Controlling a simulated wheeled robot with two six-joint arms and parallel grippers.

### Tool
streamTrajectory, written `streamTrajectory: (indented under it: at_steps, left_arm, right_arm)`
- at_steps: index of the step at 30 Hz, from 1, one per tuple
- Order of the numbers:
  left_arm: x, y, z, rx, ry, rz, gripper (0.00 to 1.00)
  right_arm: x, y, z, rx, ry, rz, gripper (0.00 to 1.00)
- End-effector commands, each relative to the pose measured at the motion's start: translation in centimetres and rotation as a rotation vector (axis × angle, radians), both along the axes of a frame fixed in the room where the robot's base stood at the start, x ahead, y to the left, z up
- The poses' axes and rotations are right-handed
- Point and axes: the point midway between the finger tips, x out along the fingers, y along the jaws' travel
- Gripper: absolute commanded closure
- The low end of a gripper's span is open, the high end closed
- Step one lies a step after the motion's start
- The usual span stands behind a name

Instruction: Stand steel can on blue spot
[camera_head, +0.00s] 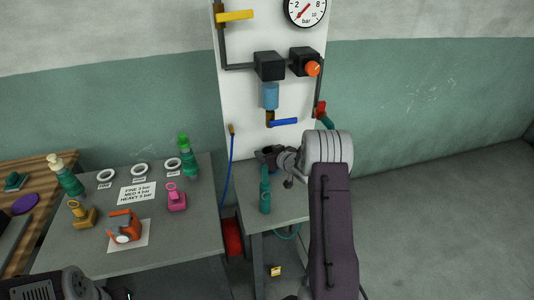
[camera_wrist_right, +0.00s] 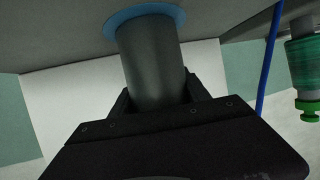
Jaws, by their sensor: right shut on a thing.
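The steel can (camera_wrist_right: 152,70) is a dark grey cylinder in the right wrist view. My right gripper (camera_wrist_right: 155,100) is shut on it. The can's far end overlaps the blue spot (camera_wrist_right: 120,22), a light blue disc on the table surface. The spot's rim shows around that end; I cannot tell whether the can touches it. In the head view my right gripper (camera_head: 270,155) is over the back of the small right-hand table; the can and spot are not clear there. My left gripper's fingers are not in view.
A teal tool (camera_head: 265,192) stands on the small grey table (camera_head: 288,207), close to my right gripper. Behind is a white panel (camera_head: 240,110) with valves, a gauge (camera_head: 305,10) and a blue hose (camera_head: 230,165). The left grey table (camera_head: 180,235) holds spray bottles, rings and an orange tool (camera_head: 122,228).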

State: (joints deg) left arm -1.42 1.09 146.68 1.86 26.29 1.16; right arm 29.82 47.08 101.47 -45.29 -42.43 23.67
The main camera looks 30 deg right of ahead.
Motion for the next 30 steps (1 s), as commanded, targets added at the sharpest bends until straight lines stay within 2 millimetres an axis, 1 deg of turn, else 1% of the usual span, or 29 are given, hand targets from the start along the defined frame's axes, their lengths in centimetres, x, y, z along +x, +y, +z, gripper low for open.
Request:
streamTrajectory:
  at_steps: [4,5,6,7,15,18,20,23,30]
  left_arm:
    - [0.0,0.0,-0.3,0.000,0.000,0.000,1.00]
    - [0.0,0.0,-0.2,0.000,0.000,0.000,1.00]
    - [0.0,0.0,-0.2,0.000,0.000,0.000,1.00]
    - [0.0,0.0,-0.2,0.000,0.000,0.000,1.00]
    - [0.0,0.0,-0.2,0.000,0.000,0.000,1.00]
    - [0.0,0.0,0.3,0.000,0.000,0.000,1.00]
    - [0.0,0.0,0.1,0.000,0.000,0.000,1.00]
    - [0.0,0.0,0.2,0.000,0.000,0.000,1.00]
    - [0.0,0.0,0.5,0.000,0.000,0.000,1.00]
  right_arm:
    - [0.0,0.0,-0.4,0.000,0.000,0.000,0.88]
    - [0.0,0.0,-0.4,0.000,0.000,0.000,0.40]
    - [0.0,0.0,-0.3,0.000,0.000,0.000,0.29]
    - [0.0,0.0,-0.3,0.000,0.000,0.000,0.24]
    - [0.0,0.0,-0.3,0.000,0.000,0.000,0.24]
    - [0.0,0.0,0.3,0.000,-0.001,0.000,0.24]
    - [-0.8,-0.1,0.5,0.001,0.000,-0.001,0.24]
    - [-2.6,-0.1,1.2,0.001,0.000,-0.004,0.24]
    - [-7.7,-0.3,3.4,0.000,-0.001,-0.003,0.24]
